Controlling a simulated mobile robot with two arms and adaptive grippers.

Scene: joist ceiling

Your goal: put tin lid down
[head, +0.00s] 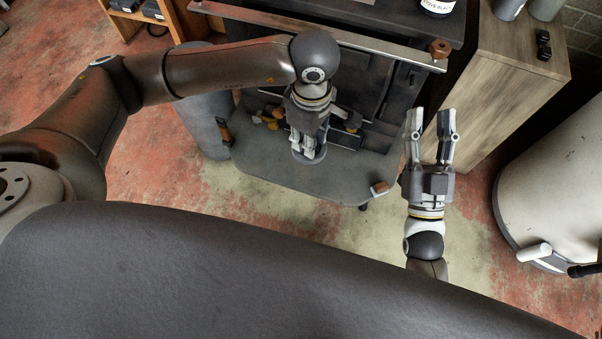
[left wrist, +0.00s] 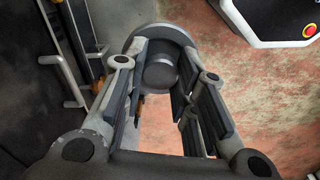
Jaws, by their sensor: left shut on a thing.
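The tin lid (head: 306,158) is a small grey disc under my left gripper in the head view, mostly covered by the fingers. In the left wrist view its rounded grey rim (left wrist: 135,42) shows beyond the fingers, with a dark round part between them. My left gripper (head: 309,146) is shut on the lid and holds it over the grey flat panel (head: 330,185) at the stove's front. I cannot tell whether the lid touches the panel. My right gripper (head: 432,115) is open and empty, to the right of the panel, fingers pointing up in the picture.
The dark stove (head: 365,90) stands behind the panel, with a metal rail (head: 350,38) across it. A white tin labelled stove black (head: 437,6) stands on top. A wooden cabinet (head: 500,75) and a pale cylinder (head: 560,190) are at right.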

